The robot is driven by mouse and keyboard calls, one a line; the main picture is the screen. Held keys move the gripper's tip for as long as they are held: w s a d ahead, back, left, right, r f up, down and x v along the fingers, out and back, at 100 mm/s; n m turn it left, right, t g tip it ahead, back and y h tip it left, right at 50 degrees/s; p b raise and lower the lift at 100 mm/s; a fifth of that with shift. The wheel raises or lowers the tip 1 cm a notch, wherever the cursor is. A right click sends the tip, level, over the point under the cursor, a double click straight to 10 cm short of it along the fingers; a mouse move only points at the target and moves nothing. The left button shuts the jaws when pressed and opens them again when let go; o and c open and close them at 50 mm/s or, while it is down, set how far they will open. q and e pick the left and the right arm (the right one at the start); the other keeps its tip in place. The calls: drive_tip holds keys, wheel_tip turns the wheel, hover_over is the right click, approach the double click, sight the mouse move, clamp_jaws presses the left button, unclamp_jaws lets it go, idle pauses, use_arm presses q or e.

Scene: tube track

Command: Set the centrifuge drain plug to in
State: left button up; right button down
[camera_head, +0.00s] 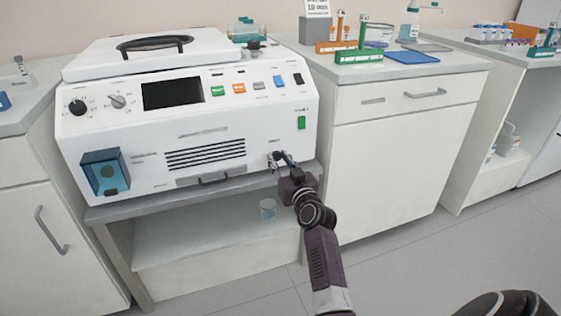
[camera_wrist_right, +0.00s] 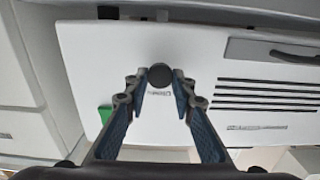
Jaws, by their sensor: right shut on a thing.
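The white centrifuge (camera_head: 205,125) stands on a grey bench, with its lid closed. The drain plug (camera_wrist_right: 159,76) is a dark round knob on the lower right of its front panel. My right gripper (camera_head: 279,160) is at that spot. In the right wrist view the fingertips (camera_wrist_right: 159,84) are on either side of the plug, shut on it. In the head view the fingers hide the plug. How deep the plug sits cannot be told. My left gripper is not in view.
A green switch (camera_head: 301,122) is above the plug. A drawer-like handle (camera_head: 213,180) is to its left. Tube racks (camera_head: 358,55) and a blue tray (camera_head: 411,57) are on the right bench.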

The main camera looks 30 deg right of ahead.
drive_tip(key=c, duration=2.1)
unclamp_jaws()
drive_tip(key=shift+r, duration=0.15)
drive_tip(key=o, duration=0.5)
drive_tip(key=shift+w, duration=0.15)
drive_tip(key=v, duration=1.2)
